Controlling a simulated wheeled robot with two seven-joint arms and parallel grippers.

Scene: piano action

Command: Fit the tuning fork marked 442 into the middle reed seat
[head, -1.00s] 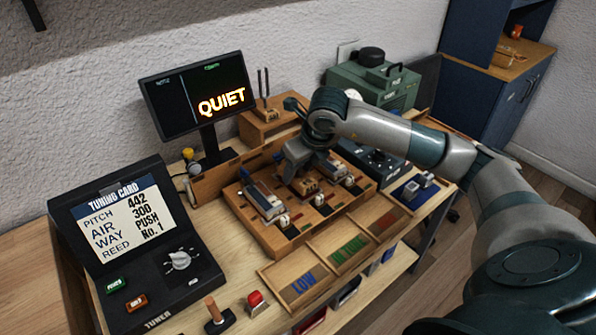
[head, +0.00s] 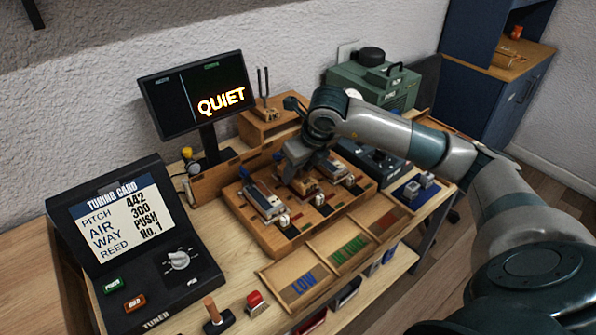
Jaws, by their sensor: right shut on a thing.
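A tuning fork (head: 262,88) stands upright on a wooden box (head: 262,126) behind the board; any number on it is too small to read. The wooden board with the reed seats (head: 282,238) lies in the middle of the bench. My right gripper (head: 303,174) is over the middle of the board, shut on a small brown block (head: 306,187) there. The fingers hide much of the block and the seat below it. Grey-topped pieces sit on either side, a left one (head: 264,200) and a right one (head: 345,172). My left gripper is out of view.
The tuning card console (head: 130,245) shows 442, 300, PUSH and No. 1. A monitor (head: 200,95) reads QUIET. A tray with marked compartments (head: 262,277) lies in front of the board. A red button (head: 256,300) and a lever (head: 213,310) stand at the front.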

